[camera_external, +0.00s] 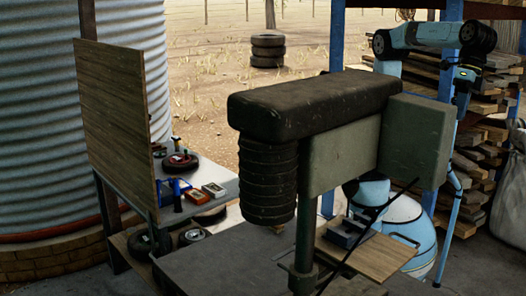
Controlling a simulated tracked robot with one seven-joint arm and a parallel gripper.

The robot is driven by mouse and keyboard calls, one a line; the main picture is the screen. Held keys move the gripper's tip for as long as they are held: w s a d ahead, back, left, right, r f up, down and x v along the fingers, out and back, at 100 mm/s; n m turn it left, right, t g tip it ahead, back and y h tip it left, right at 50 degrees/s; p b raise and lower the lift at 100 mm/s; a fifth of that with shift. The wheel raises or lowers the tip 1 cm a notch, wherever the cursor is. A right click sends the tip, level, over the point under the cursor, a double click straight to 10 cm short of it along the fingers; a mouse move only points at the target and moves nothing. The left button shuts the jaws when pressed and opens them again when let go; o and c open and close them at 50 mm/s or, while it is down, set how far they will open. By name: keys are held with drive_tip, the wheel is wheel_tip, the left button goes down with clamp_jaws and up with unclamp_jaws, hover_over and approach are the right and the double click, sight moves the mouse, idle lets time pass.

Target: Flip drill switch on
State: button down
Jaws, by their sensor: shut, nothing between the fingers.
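The drill press stands large in the foreground, with a black top cover (310,100), a grey body (345,155) and a ribbed dark cylinder (268,180) under its left end. A grey box (418,140) forms its right end. I cannot make out the switch or its position. My light blue arm rises behind the drill, reaches right and bends down. My gripper (460,104) is small and dark at the wrist's lower end, right of the grey box, apparently apart from it. It is shut and empty; its fingers are hard to make out.
A wooden board (382,255) with a small vise-like block (347,232) lies below the drill. A side table (215,178) at left holds tools. Stacked timber (480,165) and blue posts stand close behind my arm at right. Tyres (267,50) lie outside.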

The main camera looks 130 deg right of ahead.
drive_tip(key=shift+f, duration=1)
drive_tip(key=w+f, duration=0.7)
drive_tip(key=f, duration=0.3)
drive_tip(key=shift+w, duration=0.15)
